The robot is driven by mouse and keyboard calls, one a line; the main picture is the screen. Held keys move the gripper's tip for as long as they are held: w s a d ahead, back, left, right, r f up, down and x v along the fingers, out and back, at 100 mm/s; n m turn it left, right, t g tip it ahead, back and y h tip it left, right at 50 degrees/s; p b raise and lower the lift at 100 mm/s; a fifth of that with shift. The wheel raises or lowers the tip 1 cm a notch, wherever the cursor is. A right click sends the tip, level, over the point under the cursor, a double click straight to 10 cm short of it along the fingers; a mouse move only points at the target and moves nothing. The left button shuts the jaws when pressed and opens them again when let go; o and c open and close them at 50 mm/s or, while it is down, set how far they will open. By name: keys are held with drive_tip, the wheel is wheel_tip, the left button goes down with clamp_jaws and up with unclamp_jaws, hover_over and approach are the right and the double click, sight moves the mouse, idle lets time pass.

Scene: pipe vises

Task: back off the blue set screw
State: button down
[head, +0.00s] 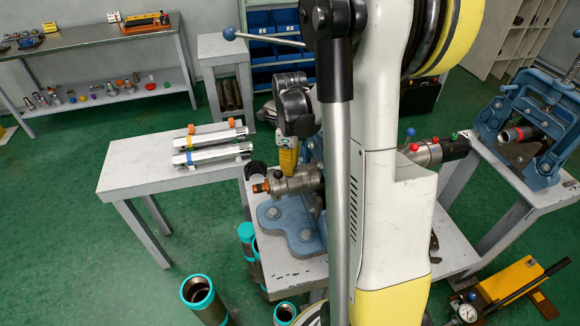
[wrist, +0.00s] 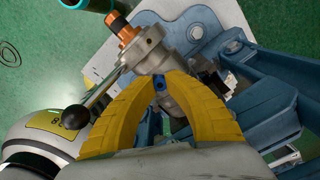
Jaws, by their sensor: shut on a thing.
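In the wrist view the yellow fingers of my gripper (wrist: 161,79) are closed in around a small blue set screw (wrist: 159,85), on the grey metal fitting (wrist: 150,52). The fingertips hide part of the screw and fitting. In the head view the yellow gripper (head: 287,170) reaches down onto the fitting (head: 296,181), whose left end is orange-brown. The fitting sits at the blue vise (head: 290,229) on the middle table.
My arm covers much of the middle table in the head view. A lever with a black ball (wrist: 76,117) stands beside the fingers. A grey bench (head: 135,181) stands left, a second blue vise (head: 541,120) right. Teal-ended pipes (head: 202,298) stand on the floor.

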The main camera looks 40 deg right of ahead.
drive_tip(key=shift+n, duration=0.3)
